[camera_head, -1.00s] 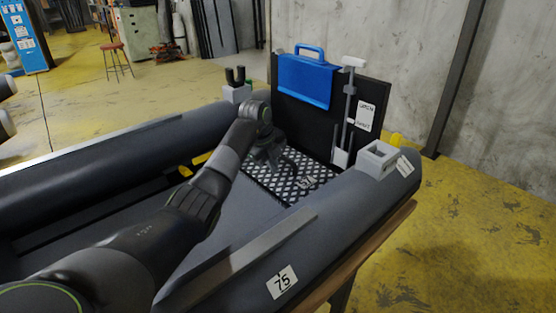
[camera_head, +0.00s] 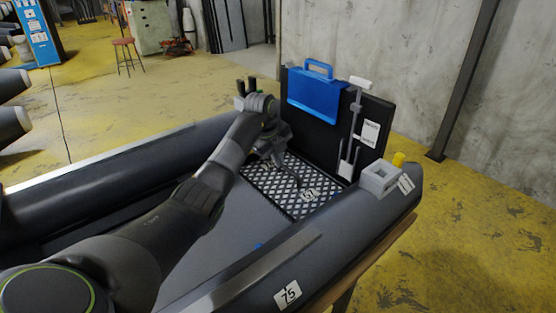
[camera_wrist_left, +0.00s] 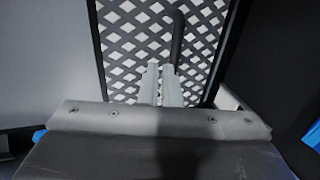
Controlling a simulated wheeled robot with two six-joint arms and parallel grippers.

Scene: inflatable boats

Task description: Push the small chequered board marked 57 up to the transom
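The small chequered board (camera_head: 310,203) lies flat on the boat's floor, a black and white lattice with a label that looks like 57. The dark transom (camera_head: 370,140) stands upright behind it; I cannot tell whether they touch. My left gripper (camera_head: 277,158) is low at the board's far left part, partly hiding it and the gap to the transom. The left wrist view shows the board's lattice (camera_wrist_left: 130,45) beyond two grey fingers (camera_wrist_left: 161,82) close together, which look shut. A dark rod (camera_wrist_left: 177,38) extends past them; I cannot tell what it is. My right gripper is out of view.
A blue case (camera_head: 315,92) hangs on the transom beside a grey upright tool (camera_head: 353,130). Tubes flank the floor; the near grey floor (camera_head: 225,225) is mostly clear.

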